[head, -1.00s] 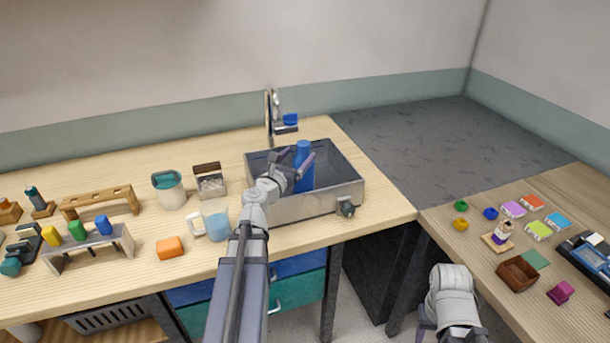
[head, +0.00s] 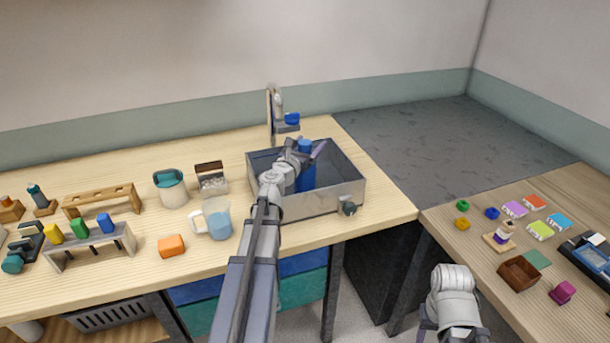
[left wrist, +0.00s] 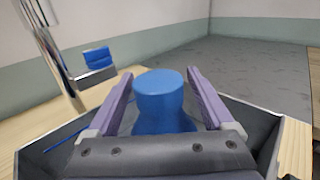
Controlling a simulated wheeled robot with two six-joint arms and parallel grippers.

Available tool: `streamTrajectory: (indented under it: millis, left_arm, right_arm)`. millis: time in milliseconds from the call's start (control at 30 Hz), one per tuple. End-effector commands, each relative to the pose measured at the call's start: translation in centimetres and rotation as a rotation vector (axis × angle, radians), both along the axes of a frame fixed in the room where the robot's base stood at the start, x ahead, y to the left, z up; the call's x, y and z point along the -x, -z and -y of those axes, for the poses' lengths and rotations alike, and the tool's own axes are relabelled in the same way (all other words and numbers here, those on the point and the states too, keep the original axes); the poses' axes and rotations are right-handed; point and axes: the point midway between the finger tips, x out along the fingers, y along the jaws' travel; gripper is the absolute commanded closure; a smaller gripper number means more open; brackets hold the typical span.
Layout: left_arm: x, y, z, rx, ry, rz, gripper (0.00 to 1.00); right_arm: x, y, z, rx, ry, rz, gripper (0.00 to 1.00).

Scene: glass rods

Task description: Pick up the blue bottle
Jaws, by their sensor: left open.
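The blue bottle (head: 306,172) stands upright in the grey metal sink basin (head: 335,200), partly hidden by my left gripper in the head view. In the left wrist view the bottle (left wrist: 160,100) shows its round cap and shoulders between the fingers. My left gripper (head: 306,151) is open, with one purple-grey finger on each side of the bottle's top. The left wrist view shows small gaps between the fingers (left wrist: 158,85) and the cap. My right gripper (head: 428,330) is low at the bottom right, and only a part of it shows.
A faucet (head: 277,110) with a blue part (head: 292,118) rises behind the basin. A glass mug (head: 218,220), an orange block (head: 171,246) and a teal-topped container (head: 171,190) stand left of it. The right table (head: 460,260) holds several small items.

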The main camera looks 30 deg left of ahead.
Motion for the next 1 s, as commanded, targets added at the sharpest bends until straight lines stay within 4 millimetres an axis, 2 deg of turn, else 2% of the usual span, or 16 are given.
streamTrajectory:
  millis: [67, 767, 1000]
  left_arm:
    - [0.03, 0.00, -0.01, 0.000, 0.000, 0.000, 0.21]
    - [0.04, 0.00, -0.01, 0.000, 0.000, 0.000, 1.00]
    - [0.04, 0.00, -0.01, 0.000, 0.000, 0.000, 1.00]
  right_arm:
    - [0.00, 0.00, 0.00, 0.000, 0.000, 0.000, 0.50]
    - [0.00, 0.00, 0.00, 0.000, 0.000, 0.000, 0.50]
    - [0.00, 0.00, 0.00, 0.000, 0.000, 0.000, 0.50]
